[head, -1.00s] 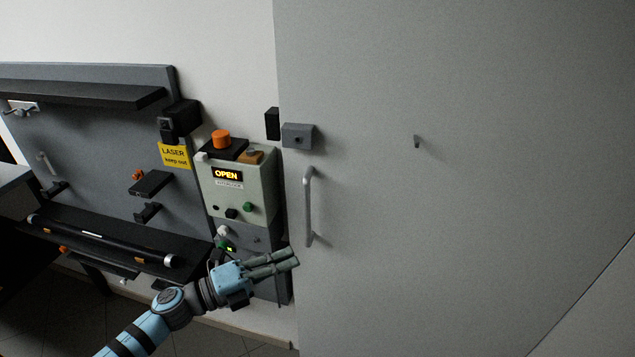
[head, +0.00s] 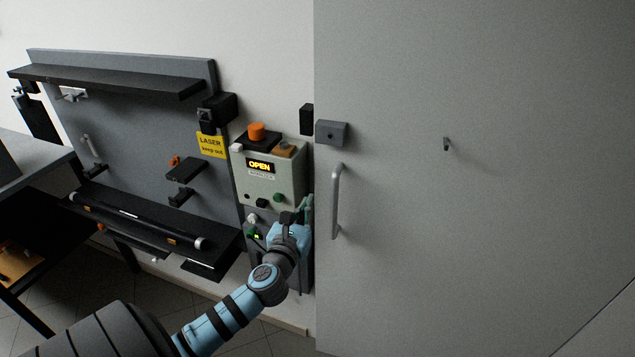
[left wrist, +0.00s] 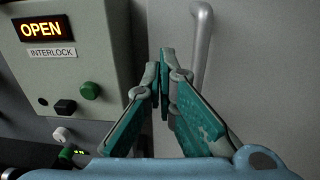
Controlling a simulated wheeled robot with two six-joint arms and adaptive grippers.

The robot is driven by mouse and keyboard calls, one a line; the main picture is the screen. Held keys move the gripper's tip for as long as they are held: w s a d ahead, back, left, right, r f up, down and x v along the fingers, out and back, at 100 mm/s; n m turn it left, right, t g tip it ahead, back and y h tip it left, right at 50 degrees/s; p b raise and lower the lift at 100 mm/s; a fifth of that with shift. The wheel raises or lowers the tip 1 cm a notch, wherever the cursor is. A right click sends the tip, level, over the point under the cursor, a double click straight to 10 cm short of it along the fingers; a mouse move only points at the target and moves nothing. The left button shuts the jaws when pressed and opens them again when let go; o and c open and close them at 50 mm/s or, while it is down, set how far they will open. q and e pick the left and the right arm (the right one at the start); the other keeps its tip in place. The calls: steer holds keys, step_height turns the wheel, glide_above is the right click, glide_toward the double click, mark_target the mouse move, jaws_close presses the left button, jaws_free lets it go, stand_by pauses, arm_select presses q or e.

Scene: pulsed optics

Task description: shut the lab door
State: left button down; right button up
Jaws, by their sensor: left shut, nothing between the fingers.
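The lab door (head: 480,230) is a large grey panel that fills the right of the head view. Its upright bar handle (head: 337,200) is near its left edge, and a grey block (head: 332,133) sits above the handle. My left gripper (head: 307,203) points up, just left of the door's edge and the handle, in front of the interlock box (head: 268,180). In the left wrist view its fingers (left wrist: 166,62) are shut and empty. The handle (left wrist: 202,45) stands behind and right of the fingertips, apart from them in the picture. My right gripper is not in view.
The interlock box display (head: 260,166) reads OPEN, and an orange button (head: 257,131) is above it. A black block (head: 306,119) is on the wall beside the door edge. Left of it is a panel with shelves (head: 110,80) and a yellow laser sign (head: 212,145).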

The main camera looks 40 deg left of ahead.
mark_target(321, 177)
arm_select(q)
steer(key=x, duration=0.9)
steer(key=shift+w, duration=0.2)
